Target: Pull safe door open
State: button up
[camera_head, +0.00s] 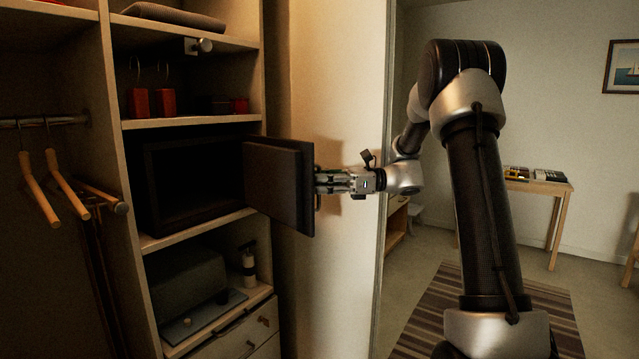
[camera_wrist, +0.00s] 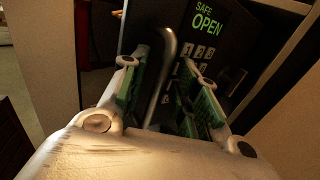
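The black safe (camera_head: 190,180) sits on a middle shelf of the wardrobe. Its door (camera_head: 280,187) is swung wide open to the right, and the dark inside shows. In the wrist view the door front (camera_wrist: 206,50) has a lit "SAFE OPEN" display, a keypad and a curved metal handle (camera_wrist: 160,80). My gripper (camera_head: 320,182) is at the door's outer face. In the wrist view its two green-padded fingers (camera_wrist: 160,92) are apart, with the handle between them and nearer the left finger. I cannot tell whether a finger touches it.
The wardrobe door panel (camera_head: 345,120) stands behind and beside my gripper. Red items (camera_head: 152,102) are on the shelf above; a grey box (camera_head: 187,285) and a bottle (camera_head: 248,265) are below. Hangers (camera_head: 60,185) hang left. A desk (camera_head: 540,187) and striped rug (camera_head: 430,310) are right.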

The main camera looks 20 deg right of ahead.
jog(key=shift+d, duration=0.15)
jog(key=v, duration=1.1)
jog(key=shift+d, duration=0.35)
jog(key=shift+s, duration=0.1)
